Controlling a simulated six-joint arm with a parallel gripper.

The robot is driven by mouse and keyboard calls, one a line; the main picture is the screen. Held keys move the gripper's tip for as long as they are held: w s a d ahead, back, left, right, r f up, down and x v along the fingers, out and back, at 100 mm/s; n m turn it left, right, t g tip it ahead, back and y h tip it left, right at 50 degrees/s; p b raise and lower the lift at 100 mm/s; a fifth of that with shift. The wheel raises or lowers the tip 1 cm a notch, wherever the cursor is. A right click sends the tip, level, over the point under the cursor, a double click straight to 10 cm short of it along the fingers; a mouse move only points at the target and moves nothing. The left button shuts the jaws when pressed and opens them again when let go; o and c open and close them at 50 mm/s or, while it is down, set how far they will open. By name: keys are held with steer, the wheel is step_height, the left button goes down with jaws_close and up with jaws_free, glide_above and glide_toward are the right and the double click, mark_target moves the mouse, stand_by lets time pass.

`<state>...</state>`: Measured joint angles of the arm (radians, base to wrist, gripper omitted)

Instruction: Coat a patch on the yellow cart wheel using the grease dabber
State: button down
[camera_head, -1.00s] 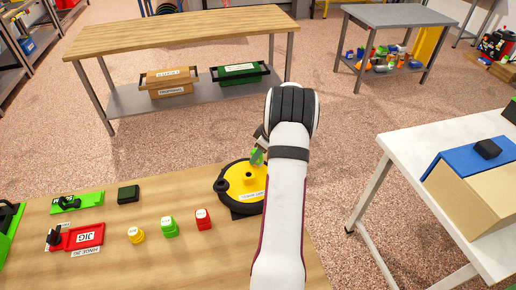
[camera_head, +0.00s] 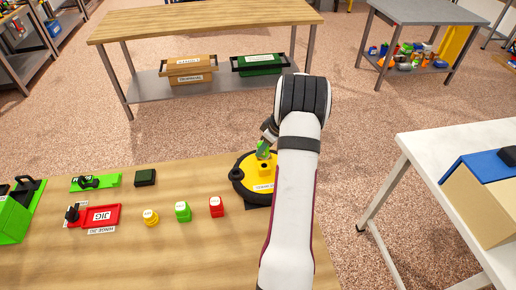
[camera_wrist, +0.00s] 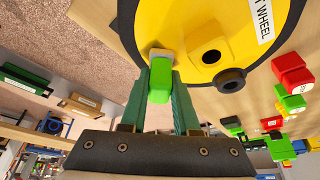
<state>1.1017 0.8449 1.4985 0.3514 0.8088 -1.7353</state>
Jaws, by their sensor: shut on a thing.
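The yellow cart wheel (camera_head: 250,180), with a black rim and a white label, lies flat on the wooden bench. My arm hides part of its right side. In the wrist view the wheel (camera_wrist: 215,20) fills the top, with a raised yellow hub and a dark hole. My gripper (camera_wrist: 161,88) has green fingers shut on the green grease dabber (camera_wrist: 160,76). The dabber's pale tip (camera_wrist: 161,54) lies over the wheel's yellow face near its rim; I cannot tell whether it touches. In the head view the dabber (camera_head: 263,149) is at the wheel's far side.
Small yellow (camera_head: 150,217), green (camera_head: 183,211) and red (camera_head: 216,207) containers stand left of the wheel. A red jig (camera_head: 100,216), a dark green block (camera_head: 145,177) and green fixtures lie further left. A white table (camera_head: 450,150) stands right, across a floor gap.

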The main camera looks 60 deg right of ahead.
steer(key=shift+s+d+r, duration=0.1)
steer(key=shift+s+d, duration=1.25)
step_height(320, 180, up, 8)
steer(key=shift+w+a, duration=0.1)
steer(key=shift+a, duration=0.05)
steer(key=w+a+r, duration=0.3)
steer(key=w+a, duration=0.1)
steer(key=a, duration=0.4)
steer(key=w+a+r, duration=0.4)
steer(key=a, duration=0.4)
steer(key=w+a+r, duration=0.3)
steer(key=w+a, duration=0.1)
steer(key=a, duration=0.4)
steer(key=s+a+r, duration=0.2)
steer(key=a, duration=0.8)
steer(key=s+a+r, duration=0.2)
steer(key=a+r, duration=0.1)
steer(key=a, duration=0.7)
steer(key=shift+s, duration=0.4)
